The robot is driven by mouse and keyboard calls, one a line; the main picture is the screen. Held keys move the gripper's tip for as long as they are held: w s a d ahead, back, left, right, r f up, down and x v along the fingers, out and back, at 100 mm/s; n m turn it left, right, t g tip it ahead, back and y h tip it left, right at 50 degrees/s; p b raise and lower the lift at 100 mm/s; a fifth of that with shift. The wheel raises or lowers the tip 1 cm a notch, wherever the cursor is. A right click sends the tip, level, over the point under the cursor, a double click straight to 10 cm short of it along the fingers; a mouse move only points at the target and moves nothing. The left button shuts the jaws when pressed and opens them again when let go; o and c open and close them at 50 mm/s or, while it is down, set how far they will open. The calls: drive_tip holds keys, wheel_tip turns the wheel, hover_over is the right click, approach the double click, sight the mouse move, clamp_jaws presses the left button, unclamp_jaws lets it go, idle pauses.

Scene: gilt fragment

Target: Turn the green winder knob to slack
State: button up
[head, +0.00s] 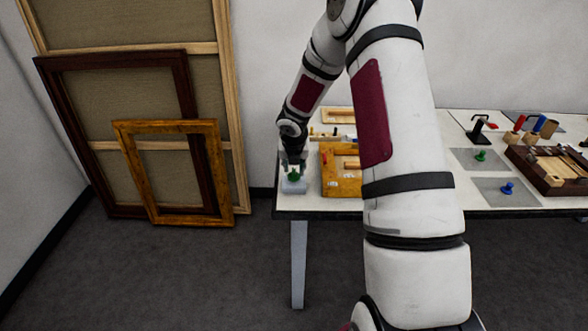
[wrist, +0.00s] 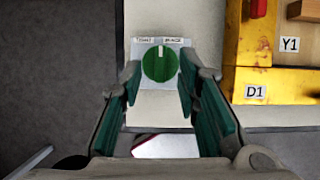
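The green winder knob (wrist: 160,66) is round with a white pointer mark at its top edge. The mark points roughly straight up, between two small labels on the light plate (wrist: 174,42); the left label seems to read TIGHT, the right one is hard to read. In the head view the knob (head: 294,175) sits on a pale block (head: 293,186) at the table's left end. My gripper (wrist: 160,78) is open, its green-padded fingers on either side of the knob with small gaps showing. In the head view my gripper (head: 293,160) points down just above it.
A yellow frame (wrist: 275,85) with labels D1 and Y1 lies close to the right of the knob. The table's left edge is just left of it. Green (head: 481,155) and blue (head: 507,188) knobs and a wooden tool tray (head: 552,185) stand farther right. Picture frames (head: 180,215) lean on the wall.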

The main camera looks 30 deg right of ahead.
drive_tip(key=v, duration=1)
drive_tip(key=shift+s, duration=0.1)
